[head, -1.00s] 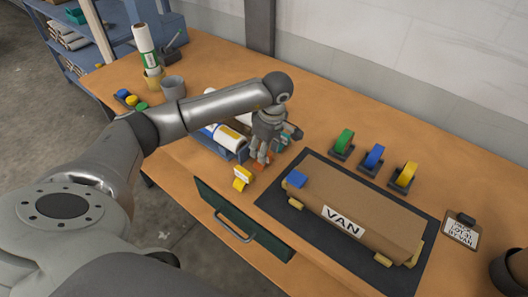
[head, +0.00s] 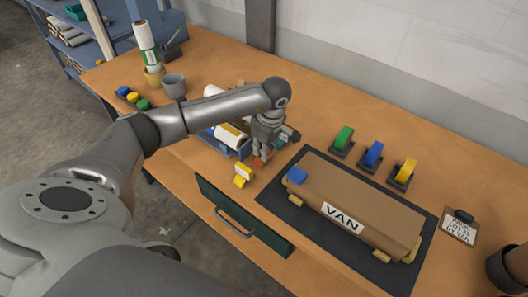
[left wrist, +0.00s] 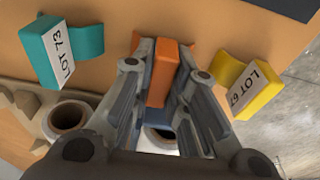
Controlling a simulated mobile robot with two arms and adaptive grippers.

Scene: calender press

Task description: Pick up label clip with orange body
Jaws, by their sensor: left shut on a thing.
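The label clip with orange body (head: 259,161) is at table level near the blue tray, its upper part hidden by my left gripper (head: 263,154). In the left wrist view the orange clip (left wrist: 163,75) lies between the two fingers of my left gripper (left wrist: 162,68), which is shut on it. A yellow label clip (head: 243,174), marked LOT 67 in the left wrist view (left wrist: 255,88), stands beside it. A teal label clip (left wrist: 68,55), marked LOT 73, is on the other side. My right gripper is not in view.
A blue tray with white rolls (head: 228,136) is just behind the gripper. A brown parcel marked VAN (head: 360,205) lies on a dark mat (head: 272,200) to the right. Tape rolls (head: 373,155) stand behind it. A green-fronted drawer (head: 240,218) is at the front edge.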

